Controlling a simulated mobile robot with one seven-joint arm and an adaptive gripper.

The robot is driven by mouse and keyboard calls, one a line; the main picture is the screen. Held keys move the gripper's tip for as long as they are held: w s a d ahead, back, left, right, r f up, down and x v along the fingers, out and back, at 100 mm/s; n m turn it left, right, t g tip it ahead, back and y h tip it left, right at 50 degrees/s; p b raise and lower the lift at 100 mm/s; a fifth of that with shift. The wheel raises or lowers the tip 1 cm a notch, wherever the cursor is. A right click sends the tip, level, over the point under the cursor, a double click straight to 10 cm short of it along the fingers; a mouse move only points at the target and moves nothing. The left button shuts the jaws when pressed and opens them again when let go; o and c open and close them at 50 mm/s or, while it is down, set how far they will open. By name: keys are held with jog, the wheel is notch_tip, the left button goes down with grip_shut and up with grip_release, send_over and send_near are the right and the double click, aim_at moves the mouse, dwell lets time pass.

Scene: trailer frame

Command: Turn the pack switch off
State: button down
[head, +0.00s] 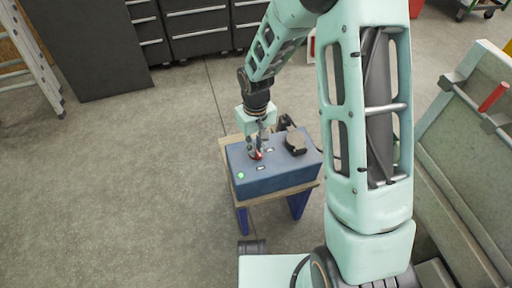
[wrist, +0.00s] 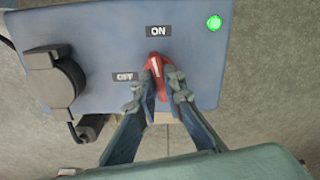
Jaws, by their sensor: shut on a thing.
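The blue pack box (head: 270,177) stands on a small stand, and its top fills much of the wrist view (wrist: 105,50). The red pack switch (wrist: 155,66) is a knob with a white line, which points up toward the ON label (wrist: 158,31). The OFF label (wrist: 125,76) is to its left. A green light (wrist: 214,23) is lit at the corner. My gripper (wrist: 158,88) is shut on the red switch, one finger on each side; the fingers hide part of it. In the head view my gripper (head: 258,150) reaches down onto the box top.
A black connector (wrist: 52,80) with a cable sits on the box top to the left in the wrist view. The stand (head: 243,212) has blue legs. Dark drawer cabinets (head: 195,25) and a ladder (head: 35,55) are behind. Left floor is clear.

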jog(key=shift+n, duration=1.3)
jog(key=shift+p, duration=0.35)
jog(key=n+p, duration=0.1)
jog(key=n, duration=0.1)
jog(key=shift+r+n, duration=0.15)
jog(key=shift+n, duration=0.25)
jog(key=shift+n+p, duration=0.6)
jog(key=shift+n, duration=0.6)
